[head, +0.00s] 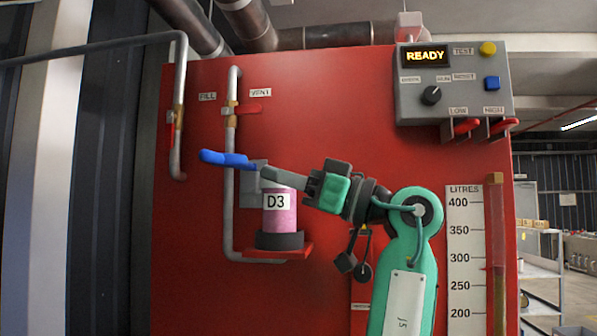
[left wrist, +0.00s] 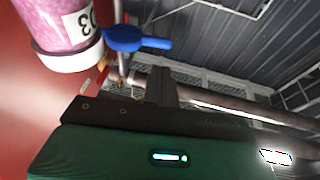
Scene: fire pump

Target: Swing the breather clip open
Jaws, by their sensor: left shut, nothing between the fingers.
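The pink breather canister (head: 279,212), labelled D3, stands upright on a small red shelf (head: 292,252). A blue lever (head: 226,159), which looks like the breather clip, points left from a grey block (head: 250,190) at the canister's top. My left gripper (head: 266,177) is shut and empty, its fingers pointing left in front of the canister top and partly hiding it. I cannot tell whether they touch the block. In the left wrist view the canister (left wrist: 66,22) and blue lever (left wrist: 136,40) lie beyond my dark fingers (left wrist: 160,86), with a visible gap to the lever.
The READY control box (head: 445,105) is at upper right, above a litre scale (head: 466,240). Dark parts (head: 352,262) hang below my gripper.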

